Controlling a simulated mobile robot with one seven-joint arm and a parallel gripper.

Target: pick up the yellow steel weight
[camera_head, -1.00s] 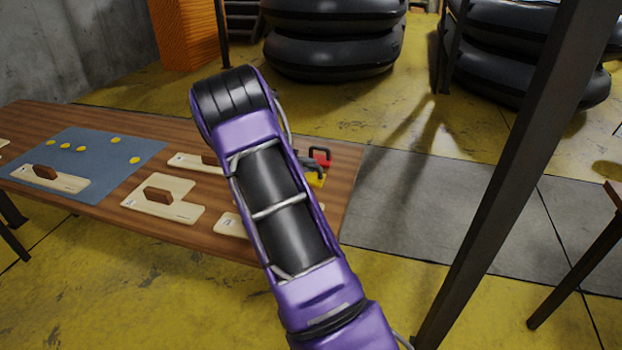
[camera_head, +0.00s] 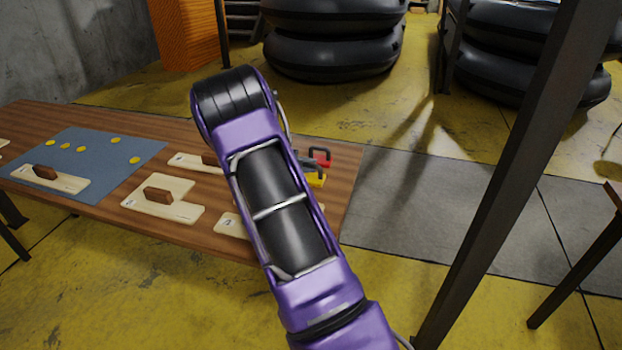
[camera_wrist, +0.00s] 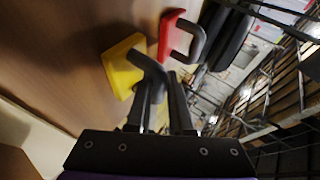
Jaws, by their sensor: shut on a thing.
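The yellow steel weight (camera_wrist: 120,70) is a flat yellow block with a dark handle, at the upper left of the wrist view. My gripper (camera_wrist: 160,84) is shut on its handle. In the head view the yellow weight (camera_head: 316,181) shows at the right end of the wooden table, partly hidden by my purple arm. Part of my gripper (camera_head: 309,163) shows just above it. I cannot tell whether the weight touches the table.
A red weight (camera_head: 323,158) with a dark handle stands close behind the yellow one; it also shows in the wrist view (camera_wrist: 167,36). Pale boards with brown handles (camera_head: 163,201) and a blue mat (camera_head: 100,160) with yellow discs lie left on the table (camera_head: 130,238). A dark post (camera_head: 510,160) rises at right.

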